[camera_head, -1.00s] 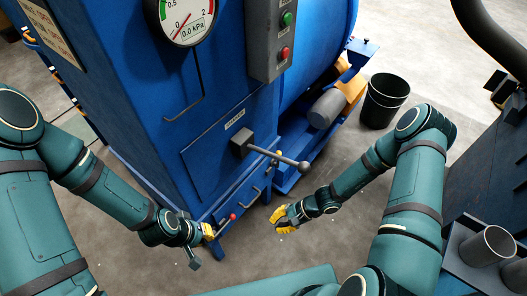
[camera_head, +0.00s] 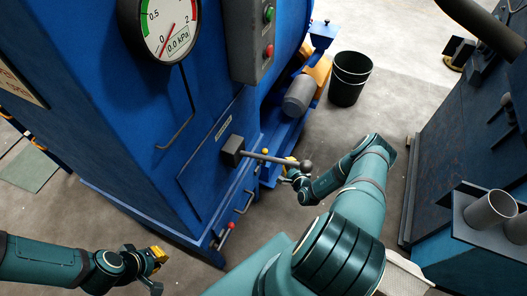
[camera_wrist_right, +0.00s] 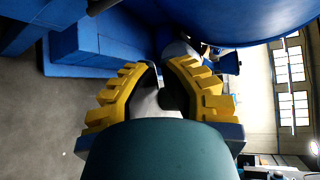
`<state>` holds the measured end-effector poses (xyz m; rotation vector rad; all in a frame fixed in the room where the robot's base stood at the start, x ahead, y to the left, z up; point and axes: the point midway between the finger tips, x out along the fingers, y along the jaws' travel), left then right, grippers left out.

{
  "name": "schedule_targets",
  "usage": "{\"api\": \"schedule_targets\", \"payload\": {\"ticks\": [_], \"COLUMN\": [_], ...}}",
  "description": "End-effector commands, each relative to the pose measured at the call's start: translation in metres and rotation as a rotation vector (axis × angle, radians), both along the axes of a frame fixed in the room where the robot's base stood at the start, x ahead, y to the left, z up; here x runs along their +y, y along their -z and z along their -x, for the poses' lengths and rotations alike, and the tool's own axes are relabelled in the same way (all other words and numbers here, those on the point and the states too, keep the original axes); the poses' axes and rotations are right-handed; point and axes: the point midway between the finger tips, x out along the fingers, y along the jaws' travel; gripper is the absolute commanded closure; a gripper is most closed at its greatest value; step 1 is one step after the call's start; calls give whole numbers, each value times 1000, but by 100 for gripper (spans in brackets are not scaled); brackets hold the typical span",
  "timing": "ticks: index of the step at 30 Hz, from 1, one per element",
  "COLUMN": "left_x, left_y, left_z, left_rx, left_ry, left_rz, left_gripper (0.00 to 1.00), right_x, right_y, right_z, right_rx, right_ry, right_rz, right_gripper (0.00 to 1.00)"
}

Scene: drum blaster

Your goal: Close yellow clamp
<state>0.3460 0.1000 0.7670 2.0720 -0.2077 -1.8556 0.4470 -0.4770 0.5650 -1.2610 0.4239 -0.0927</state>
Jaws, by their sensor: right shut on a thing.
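A grey lever (camera_head: 268,157) with a dark ball end sticks out from the lower door of the blue machine. A small yellow knob (camera_head: 263,151) shows just behind the lever; I cannot tell its clamp's position. My right gripper (camera_head: 291,162) is at the lever's outer end, its yellow fingers partly hidden by the ball. In the right wrist view its fingers (camera_wrist_right: 162,68) curve around a grey and dark piece (camera_wrist_right: 151,98), which looks like the lever. My left gripper (camera_head: 158,256) is low at the left, apart from the machine; its finger gap is unclear.
The blue machine (camera_head: 120,130) fills the left and middle. A red-knobbed lever (camera_head: 230,227) sits low on its corner. A black bucket (camera_head: 349,80) stands on the floor behind. Grey cups (camera_head: 490,209) sit at the right. The floor between is open.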

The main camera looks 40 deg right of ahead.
Motion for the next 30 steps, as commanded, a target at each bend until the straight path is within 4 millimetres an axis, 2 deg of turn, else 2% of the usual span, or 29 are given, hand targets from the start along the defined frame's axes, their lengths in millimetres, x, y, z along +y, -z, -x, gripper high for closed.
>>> {"api": "schedule_targets", "payload": {"ticks": [9,14,30], "left_x": [0,0,0], "left_y": [0,4,38], "left_z": [0,1,-3], "left_rx": [0,2,-7], "left_ry": [0,2,2], "left_rz": [0,0,-1], "left_gripper": [100,100,100], "right_x": [0,-3,-30], "right_y": [0,4,29], "right_z": [-1,-11,-95], "right_rx": [0,-1,-2], "right_ry": [0,-1,-2], "right_rz": [0,0,0], "right_gripper": [100,100,100]}}
